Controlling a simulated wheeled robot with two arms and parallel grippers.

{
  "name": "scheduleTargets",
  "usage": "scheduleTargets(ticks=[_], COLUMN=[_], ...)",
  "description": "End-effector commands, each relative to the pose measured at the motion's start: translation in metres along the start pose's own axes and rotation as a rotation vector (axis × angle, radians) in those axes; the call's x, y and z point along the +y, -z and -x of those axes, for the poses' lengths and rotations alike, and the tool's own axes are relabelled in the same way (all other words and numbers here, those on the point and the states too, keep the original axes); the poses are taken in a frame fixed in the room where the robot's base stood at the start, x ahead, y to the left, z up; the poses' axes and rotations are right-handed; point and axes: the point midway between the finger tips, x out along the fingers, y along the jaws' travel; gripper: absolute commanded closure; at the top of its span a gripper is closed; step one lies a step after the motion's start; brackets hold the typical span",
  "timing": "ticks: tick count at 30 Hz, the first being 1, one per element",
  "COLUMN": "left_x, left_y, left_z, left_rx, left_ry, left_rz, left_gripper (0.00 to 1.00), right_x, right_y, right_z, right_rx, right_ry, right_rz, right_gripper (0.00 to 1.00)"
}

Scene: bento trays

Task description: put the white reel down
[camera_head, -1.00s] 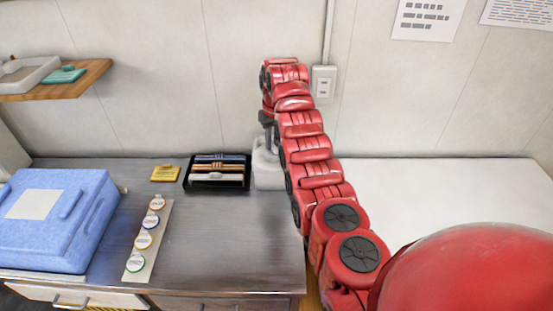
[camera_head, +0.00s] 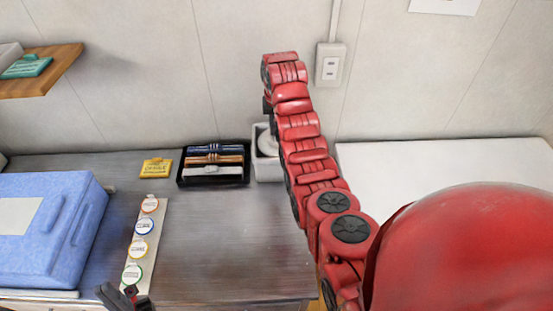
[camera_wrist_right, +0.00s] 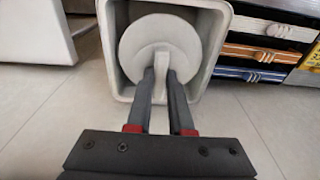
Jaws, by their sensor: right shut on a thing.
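The white reel (camera_wrist_right: 160,50) is a round disc with a raised tab, inside a square white bin (camera_wrist_right: 226,20) in the right wrist view. My right gripper (camera_wrist_right: 166,78) is shut on the reel's tab, with one dark finger on each side. In the head view the reel (camera_head: 267,140) shows partly at the mouth of the bin (camera_head: 268,171), and my red right arm hides the right gripper. Whether the reel rests on the bin's floor cannot be told. My left gripper (camera_head: 124,293) shows only in part at the bottom edge, over the counter by the label strip; its opening is unclear.
A black tray (camera_head: 182,182) with blue, brown and white items stands close left of the bin. A yellow box (camera_head: 157,168), a strip with several round labels (camera_head: 158,213) and a blue case (camera_head: 45,245) lie further left. The middle counter is clear.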

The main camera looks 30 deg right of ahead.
Motion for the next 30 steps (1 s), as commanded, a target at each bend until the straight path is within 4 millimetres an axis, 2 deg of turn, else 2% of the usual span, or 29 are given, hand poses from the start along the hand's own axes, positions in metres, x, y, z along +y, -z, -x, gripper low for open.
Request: scheduleTargets(ticks=[1, 2, 4, 6, 10, 17, 24, 30], left_x=[0.000, 0.001, 0.000, 0.000, -0.001, -0.001, -0.001, -0.001], left_y=[-0.001, -0.002, 0.000, 0.002, 0.003, 0.004, 0.005, 0.005], left_z=[0.008, 0.011, -0.002, -0.008, -0.014, -0.019, -0.028, -0.027], left_rx=[0.001, 0.002, 0.001, 0.002, 0.002, 0.002, 0.001, 0.001], left_ry=[0.000, 0.000, 0.000, 0.000, 0.000, 0.000, 0.000, 0.000], left_rz=[0.000, 0.000, 0.000, 0.000, 0.000, 0.000, 0.000, 0.000], left_gripper=[1.00, 1.00, 1.00, 1.00, 1.00, 1.00, 1.00, 1.00], right_x=[0.001, 0.001, 0.000, 0.000, 0.000, 0.000, 0.000, 0.000], right_y=[-0.002, -0.003, -0.005, -0.006, -0.008, -0.009, -0.013, -0.013], right_z=[-0.015, -0.021, -0.027, -0.041, -0.061, -0.078, -0.105, -0.107], right_rx=[-0.002, -0.002, -0.007, -0.005, -0.004, 0.000, -0.003, 0.001], right_ry=[-0.001, 0.000, -0.001, -0.001, 0.000, 0.000, 0.000, 0.000], right_rz=[-0.001, 0.000, 0.001, 0.001, 0.001, 0.001, 0.001, 0.001], right_gripper=[1.00, 1.00, 1.00, 1.00, 1.00, 1.00, 1.00, 1.00])
